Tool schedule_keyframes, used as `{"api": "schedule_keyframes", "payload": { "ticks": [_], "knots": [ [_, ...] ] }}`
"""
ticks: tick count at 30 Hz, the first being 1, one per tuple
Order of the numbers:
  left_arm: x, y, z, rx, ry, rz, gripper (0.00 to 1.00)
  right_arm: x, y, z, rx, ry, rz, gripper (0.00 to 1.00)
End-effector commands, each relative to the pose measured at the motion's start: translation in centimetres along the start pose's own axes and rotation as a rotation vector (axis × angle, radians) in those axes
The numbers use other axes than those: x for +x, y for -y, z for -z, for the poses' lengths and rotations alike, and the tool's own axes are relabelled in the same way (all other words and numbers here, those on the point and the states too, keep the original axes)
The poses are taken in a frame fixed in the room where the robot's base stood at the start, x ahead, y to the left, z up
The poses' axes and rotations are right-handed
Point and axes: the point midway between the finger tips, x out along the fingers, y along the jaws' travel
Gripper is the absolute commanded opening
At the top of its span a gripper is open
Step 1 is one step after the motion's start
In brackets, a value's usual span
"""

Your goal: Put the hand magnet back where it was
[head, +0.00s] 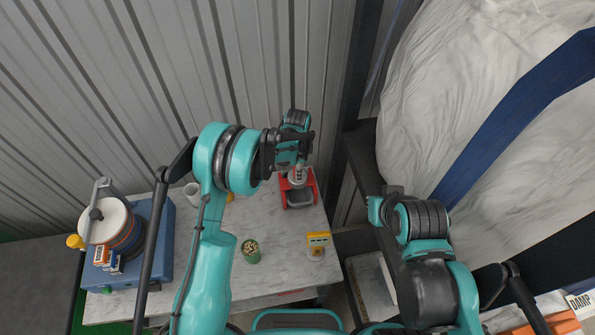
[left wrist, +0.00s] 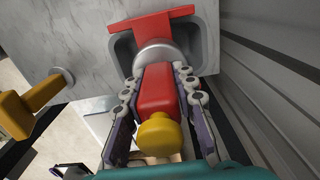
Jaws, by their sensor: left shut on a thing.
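The hand magnet (left wrist: 158,92) has a red body, a yellow knob and a silver round end. My left gripper (left wrist: 160,82) is shut on its red body, one finger on each side. In the left wrist view the silver end is over a grey recessed tray with a red bar (left wrist: 150,26). I cannot tell whether it touches the tray. In the head view this red and grey holder (head: 313,186) is on the table's far right part, with my left gripper (head: 297,167) above its back edge.
The marble-topped table (head: 208,270) carries a blue machine with a drum (head: 158,240) at left, a green cup of small pieces (head: 251,251), a white cup (head: 192,192) and a yellow-topped item (head: 318,239). A corrugated wall (head: 190,70) stands behind. A large white bag (head: 470,90) is at right.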

Motion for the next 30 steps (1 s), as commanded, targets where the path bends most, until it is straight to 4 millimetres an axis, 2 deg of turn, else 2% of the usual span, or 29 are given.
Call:
{"api": "schedule_keyframes", "payload": {
  "ticks": [10, 11, 13, 23, 27, 30],
  "knots": [
    [0.4, 0.0, 0.0, 0.000, 0.000, 0.000, 0.00, 0.5, 0.0, -0.3, 0.000, 0.000, 0.000, 0.00],
    [0.4, 0.0, 0.0, 0.000, 0.000, 0.000, 0.29, 0.5, 0.0, -0.3, 0.000, 0.000, 0.000, 0.00],
    [0.3, 0.0, 0.0, 0.000, 0.000, 0.000, 0.48, 0.4, 0.0, -0.3, 0.000, 0.000, 0.000, 0.00],
    [0.2, 0.0, 0.0, 0.000, 0.000, 0.000, 0.48, 0.2, 0.0, -0.1, 0.000, 0.000, 0.000, 0.00],
    [-0.1, 0.0, 0.0, 0.000, 0.000, 0.000, 0.48, -0.8, 0.0, 0.6, 0.000, 0.000, 0.000, 0.00],
    [-1.9, 0.0, 0.0, 0.000, 0.000, 0.000, 0.48, -0.4, 0.0, 0.3, 0.000, 0.000, 0.000, 0.00]
  ]
}}
